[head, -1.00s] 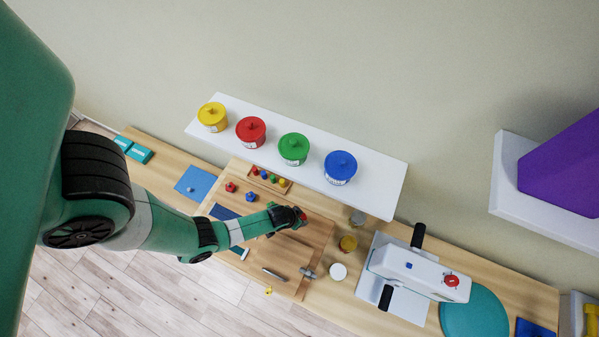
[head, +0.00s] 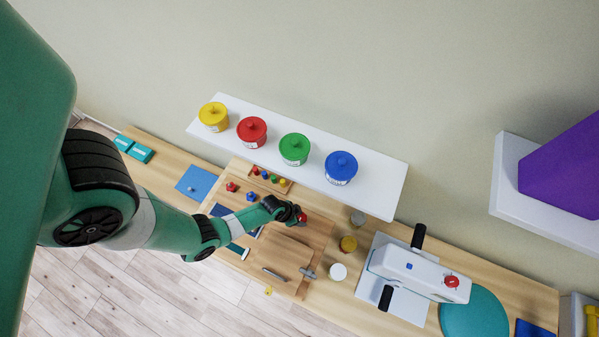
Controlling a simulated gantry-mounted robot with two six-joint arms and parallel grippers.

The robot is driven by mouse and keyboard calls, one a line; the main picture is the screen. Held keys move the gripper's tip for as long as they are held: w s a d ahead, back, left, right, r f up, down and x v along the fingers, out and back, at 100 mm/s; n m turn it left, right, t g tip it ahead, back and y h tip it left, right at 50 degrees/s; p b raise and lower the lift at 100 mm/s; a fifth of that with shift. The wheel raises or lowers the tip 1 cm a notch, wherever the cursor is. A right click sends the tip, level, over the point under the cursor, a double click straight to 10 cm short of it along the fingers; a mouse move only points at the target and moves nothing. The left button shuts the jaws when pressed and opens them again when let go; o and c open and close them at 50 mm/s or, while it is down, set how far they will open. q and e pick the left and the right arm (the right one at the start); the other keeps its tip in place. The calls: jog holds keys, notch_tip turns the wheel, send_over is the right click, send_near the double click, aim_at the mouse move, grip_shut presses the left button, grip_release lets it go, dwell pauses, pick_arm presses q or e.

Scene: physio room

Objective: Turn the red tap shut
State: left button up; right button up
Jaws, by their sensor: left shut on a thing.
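My left gripper (head: 299,216) reaches in from the left over the wooden board (head: 318,238) on the bench. It is shut on a small red thing (head: 303,217) at its fingertips, which looks like the red tap. The gripper hides most of it, so its turn angle cannot be told. Another small red knob-like piece (head: 231,187) and a blue one (head: 250,196) stand on the board, left of the gripper. My right gripper is not in view.
A white shelf (head: 375,195) with yellow, red, green and blue lidded tubs is behind the board. A small rack (head: 270,181) of coloured pegs, jars (head: 348,243) and a white device (head: 415,272) with a red knob stand on the bench.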

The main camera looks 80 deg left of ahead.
pick_arm(q)
jog(key=o, duration=1.4)
jog(key=shift+c, duration=0.2)
jog(key=shift+r, duration=0.1)
jog(key=p+v, duration=0.4)
jog(key=v, duration=0.7)
jog(key=shift+s+r+p, duration=0.2)
jog(key=shift+p, duration=0.1)
